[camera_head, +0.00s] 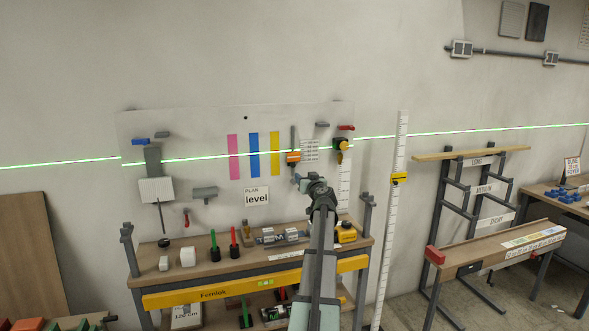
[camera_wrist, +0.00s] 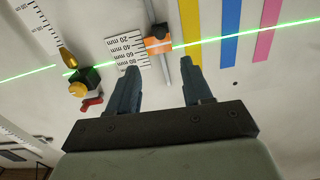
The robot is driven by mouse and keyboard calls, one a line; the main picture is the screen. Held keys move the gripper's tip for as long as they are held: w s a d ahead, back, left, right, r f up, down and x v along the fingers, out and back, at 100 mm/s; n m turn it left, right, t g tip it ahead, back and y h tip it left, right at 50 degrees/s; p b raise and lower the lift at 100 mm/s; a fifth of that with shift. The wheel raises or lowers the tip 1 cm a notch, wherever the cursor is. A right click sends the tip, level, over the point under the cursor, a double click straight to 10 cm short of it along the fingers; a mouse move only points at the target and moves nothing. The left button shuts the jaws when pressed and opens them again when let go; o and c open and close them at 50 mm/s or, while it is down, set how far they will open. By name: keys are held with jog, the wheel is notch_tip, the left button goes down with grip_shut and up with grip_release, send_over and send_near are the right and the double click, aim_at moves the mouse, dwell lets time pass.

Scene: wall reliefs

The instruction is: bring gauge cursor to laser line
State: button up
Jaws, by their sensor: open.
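An orange gauge cursor (camera_head: 293,158) sits on a vertical grey rail on the wall panel, left of a small printed mm scale (camera_head: 310,149). The green laser line (camera_head: 200,157) crosses the panel at about the cursor's upper edge, so most of the cursor lies below it. In the wrist view, where up and down look reversed, the cursor (camera_wrist: 158,40) shows beyond my fingertips, with the laser line (camera_wrist: 225,37) at its near edge. My gripper (camera_wrist: 159,75) is open and empty, apart from the cursor. In the head view my gripper (camera_head: 321,188) is below and right of it.
A black-and-yellow device (camera_head: 341,144) and a red-handled part (camera_head: 346,127) stick out right of the rail. A tall white staff with a yellow slider (camera_head: 400,178) stands farther right. A workbench (camera_head: 205,270) with loose items is below. Coloured strips (camera_head: 254,154) lie flat to the left.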

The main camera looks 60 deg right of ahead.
aim_at(293, 166)
jog(key=shift+n, duration=0.3)
jog(key=x, duration=1.3)
jog(key=shift+w+d+f, duration=0.1)
jog(key=shift+w+d, duration=0.15)
jog(key=shift+w, duration=0.05)
grip_shut()
